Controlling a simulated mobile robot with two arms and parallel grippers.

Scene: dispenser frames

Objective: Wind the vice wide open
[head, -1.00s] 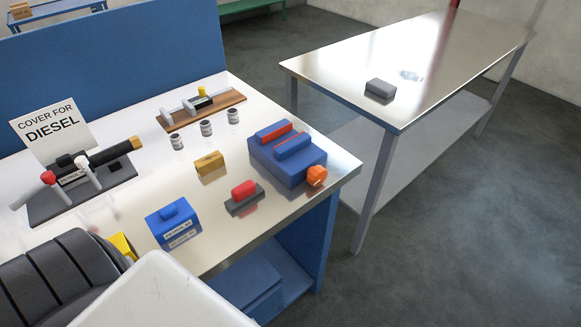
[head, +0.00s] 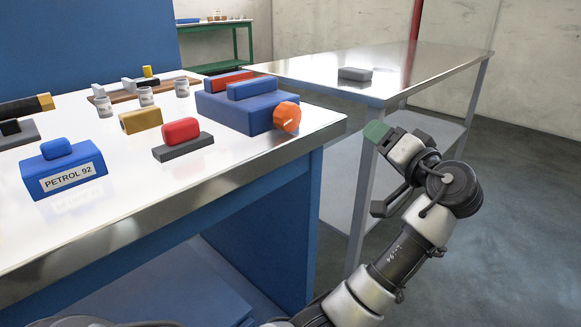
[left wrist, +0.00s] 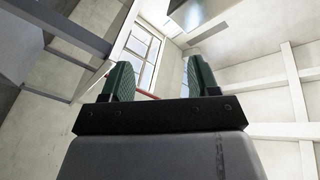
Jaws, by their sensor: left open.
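The vice (head: 225,112) is a blue block with two raised jaws near the right end of the bench. Its rear jaw (head: 228,80) shows red, and its front jaw (head: 252,88) is blue. The jaws stand close together; the exact gap is hard to tell. An orange knob (head: 287,117) with a pale mark sits on its right end. My left gripper (head: 385,134) is right of the knob, off the bench edge, apart from the vice. Its green fingers (left wrist: 160,78) are spread and empty in the left wrist view, facing the ceiling and windows. My right gripper is out of view.
A red-topped grey block (head: 182,140), a yellow block (head: 141,121), a blue "PETROL 92" block (head: 62,170) and several small cans (head: 146,97) stand on the bench. A second metal table (head: 420,65) with a grey block (head: 355,74) is behind. Open floor lies right.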

